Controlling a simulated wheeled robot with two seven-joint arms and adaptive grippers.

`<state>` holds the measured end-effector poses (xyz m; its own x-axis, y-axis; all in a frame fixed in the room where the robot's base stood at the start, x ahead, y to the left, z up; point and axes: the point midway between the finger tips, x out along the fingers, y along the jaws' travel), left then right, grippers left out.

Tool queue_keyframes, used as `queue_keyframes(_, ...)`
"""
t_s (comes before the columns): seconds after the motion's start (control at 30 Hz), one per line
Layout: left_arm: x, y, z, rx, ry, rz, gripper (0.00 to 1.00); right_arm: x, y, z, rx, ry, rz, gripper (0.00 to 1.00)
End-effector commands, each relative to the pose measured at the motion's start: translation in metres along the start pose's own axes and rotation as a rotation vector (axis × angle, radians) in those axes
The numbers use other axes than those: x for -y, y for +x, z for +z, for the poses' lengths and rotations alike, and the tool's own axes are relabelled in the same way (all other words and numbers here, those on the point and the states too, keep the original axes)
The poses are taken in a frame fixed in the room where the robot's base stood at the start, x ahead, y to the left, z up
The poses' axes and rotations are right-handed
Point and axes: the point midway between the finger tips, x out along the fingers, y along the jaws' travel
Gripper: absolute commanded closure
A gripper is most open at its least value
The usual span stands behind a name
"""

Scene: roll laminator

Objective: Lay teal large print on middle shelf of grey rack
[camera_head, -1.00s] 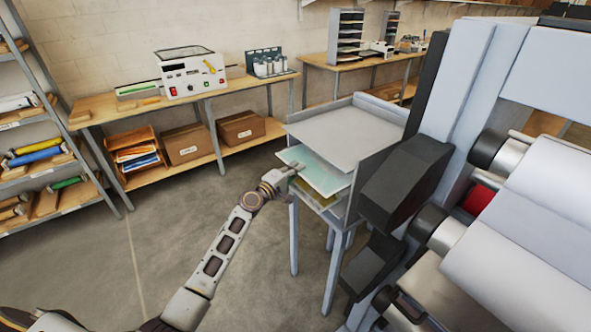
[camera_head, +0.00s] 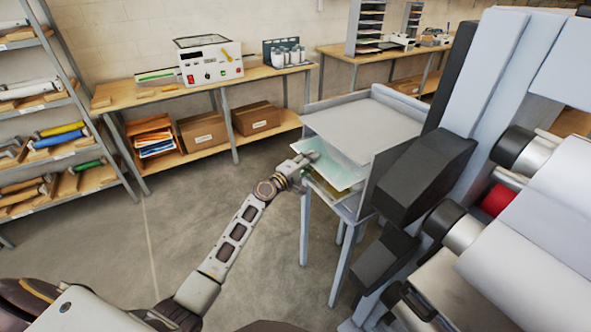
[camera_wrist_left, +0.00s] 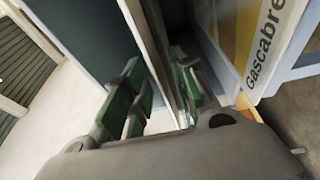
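The grey rack (camera_head: 362,128) stands right of centre, with a flat top shelf and lower shelves under it. The teal print (camera_head: 338,168) lies flat below the top shelf, its front part sticking out of the rack. Its rear is hidden under the top shelf. My left gripper (camera_head: 311,157) is at the left front corner of the teal print. My right gripper is out of view.
A yellow print (camera_head: 325,188) lies on a lower level; lettering (camera_wrist_left: 265,42) shows in the wrist view. The large laminator (camera_head: 480,190) crowds the rack's right side. A bench (camera_head: 160,92) stands behind, shelving (camera_head: 55,140) at far left. The floor (camera_head: 190,215) between is clear.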

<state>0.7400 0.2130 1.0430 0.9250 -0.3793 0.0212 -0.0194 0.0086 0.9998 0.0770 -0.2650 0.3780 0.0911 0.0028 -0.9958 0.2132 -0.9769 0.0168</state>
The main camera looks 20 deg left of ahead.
Motion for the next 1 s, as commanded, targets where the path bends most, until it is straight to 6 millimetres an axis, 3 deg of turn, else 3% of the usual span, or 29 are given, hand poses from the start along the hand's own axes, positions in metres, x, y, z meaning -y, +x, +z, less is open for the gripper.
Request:
queue_keyframes(0.27,-0.010,0.000,0.000,0.000,0.000,0.000,0.73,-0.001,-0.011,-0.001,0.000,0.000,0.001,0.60)
queue_keyframes(1.0,-0.007,-0.067,0.000,0.000,0.000,-0.001,0.73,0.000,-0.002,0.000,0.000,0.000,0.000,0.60)
